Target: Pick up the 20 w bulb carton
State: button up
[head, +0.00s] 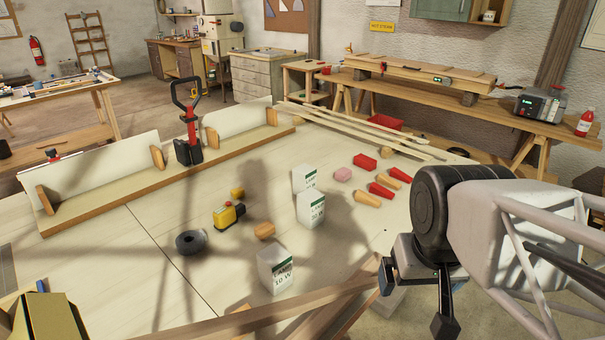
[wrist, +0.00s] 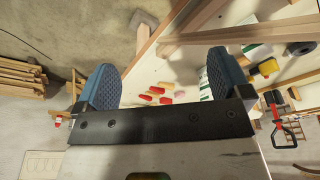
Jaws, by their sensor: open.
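Three white cartons with green print stand on the pale worktable. The nearest carton (head: 276,272) seems to read "10 W". A second carton (head: 311,209) stands farther back, and a third carton (head: 303,179) just behind it. The print on these two is too small to read, so I cannot tell which is the 20 W one. My gripper (head: 414,302) is open and empty, right of the cartons and apart from them. In the wrist view its blue pads (wrist: 160,82) are spread wide with nothing between them.
Red and tan blocks (head: 376,190) lie right of the cartons. A yellow tape measure (head: 228,214), a dark roll (head: 190,242) and small wooden blocks lie left. A wooden beam (head: 250,319) crosses the near edge. Long laths (head: 360,130) lie behind.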

jog(key=w+v, duration=0.1)
jog(key=v, duration=0.3)
jog(key=w+a+r+m+y, duration=0.1)
jog(key=w+a+m+y, duration=0.25)
jog(key=w, duration=0.35)
jog(key=w+a+r+m+y, duration=0.2)
jog(key=w+a+y, duration=0.1)
jog(key=w+a, duration=0.3)
jog(key=m+t+y, duration=0.7)
jog(key=m+t, duration=0.3)
jog(key=m, duration=1.1)
send_over(311, 174)
jog(key=v, duration=0.5)
notch_tip(311, 174, down, 2)
notch_tip(311, 174, down, 22)
jog(key=shift+w+a+r, duration=0.1)
jog(key=shift+r, duration=0.1)
jog(key=shift+x, duration=1.35)
